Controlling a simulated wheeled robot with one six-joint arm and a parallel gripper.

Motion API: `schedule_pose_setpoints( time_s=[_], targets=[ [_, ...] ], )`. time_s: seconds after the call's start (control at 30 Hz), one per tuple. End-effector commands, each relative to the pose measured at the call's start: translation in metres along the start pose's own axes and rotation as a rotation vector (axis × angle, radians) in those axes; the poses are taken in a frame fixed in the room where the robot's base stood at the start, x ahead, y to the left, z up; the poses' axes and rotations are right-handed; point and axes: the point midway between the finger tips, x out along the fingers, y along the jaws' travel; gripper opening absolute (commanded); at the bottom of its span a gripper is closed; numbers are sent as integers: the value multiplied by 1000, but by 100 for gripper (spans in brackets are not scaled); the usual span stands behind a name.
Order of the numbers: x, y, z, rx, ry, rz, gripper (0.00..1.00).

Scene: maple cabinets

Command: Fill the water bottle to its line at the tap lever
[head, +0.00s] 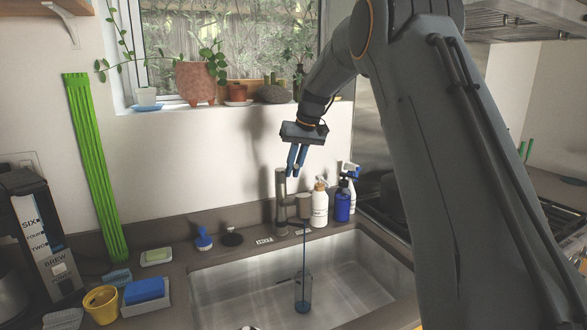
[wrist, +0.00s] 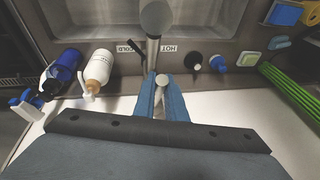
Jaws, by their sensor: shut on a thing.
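The tap (head: 281,200) stands behind the sink, and a thin blue stream of water (head: 304,245) falls from its spout. A clear water bottle (head: 303,293) stands upright in the sink under the stream. The bottle looks bluish toward its bottom; I cannot make out its fill line or the exact water level. My gripper (head: 294,172) is above the tap body, its blue fingers pointing down. In the wrist view my gripper (wrist: 162,104) is shut on the tap lever (wrist: 162,80), whose rounded end shows between the fingertips. The spout (wrist: 157,18) reaches out over the sink.
A blue brush (head: 203,239) and a black stopper (head: 232,238) lie left. The sink (head: 345,272) has free room around the bottle. Potted plants (head: 195,82) line the windowsill.

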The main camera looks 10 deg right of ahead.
Motion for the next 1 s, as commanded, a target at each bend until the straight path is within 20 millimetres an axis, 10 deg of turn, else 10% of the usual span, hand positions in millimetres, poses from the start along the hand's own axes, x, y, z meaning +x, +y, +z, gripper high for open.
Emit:
schedule_pose_setpoints(
  time_s=[0.47, 1.0],
  targets=[
    [-3, 0, -1, 0, 3, 0, 30],
    [-73, 0, -1, 1, 3, 0, 30]
  ],
)
